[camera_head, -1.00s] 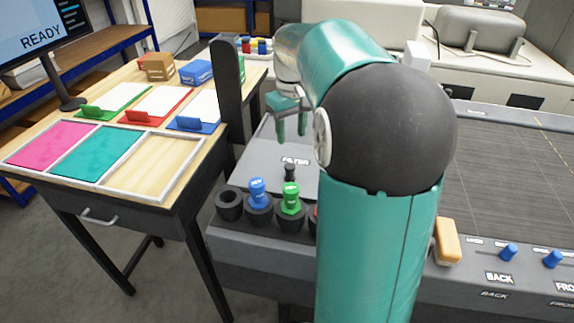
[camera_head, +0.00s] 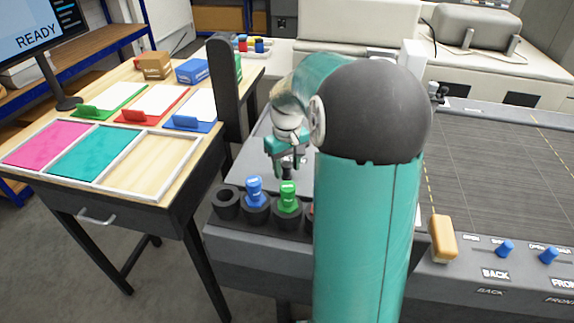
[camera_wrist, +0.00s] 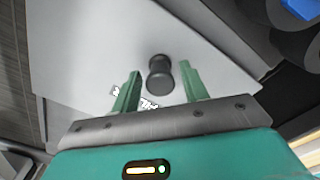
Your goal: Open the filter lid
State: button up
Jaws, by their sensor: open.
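The filter lid (camera_wrist: 90,50) is a flat light grey panel with a black knob (camera_wrist: 160,74) standing on it. In the wrist view the lid fills the upper middle, and a printed label on it is partly hidden by a finger. My gripper (camera_wrist: 160,88) is open, with one green finger on each side of the knob. Whether the fingers touch the knob cannot be told, but small gaps show beside it. In the head view my gripper (camera_head: 287,164) is low over the lid (camera_head: 252,160), and its fingers partly hide the knob (camera_head: 287,174).
In front of the lid is a row of dark round holders (camera_head: 227,203) with a blue-topped piece (camera_head: 254,192) and a green-topped piece (camera_head: 289,196). A dark upright post (camera_head: 226,95) stands left of the lid. A wooden table (camera_head: 140,75) with trays is further left.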

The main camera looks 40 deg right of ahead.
grip_shut()
jog(key=w+d, duration=0.9)
jog(key=d, duration=0.2)
jog(key=w+d, duration=0.5)
jog(key=shift+w+d, duration=0.2)
jog(key=shift+w, duration=0.15)
jog(key=shift+r, duration=0.1)
grip_release()
notch_tip(320, 180, up, 14)
dwell(0.4)
jog(key=shift+s+f, duration=0.1)
jog(key=shift+f, duration=0.1)
dwell(0.4)
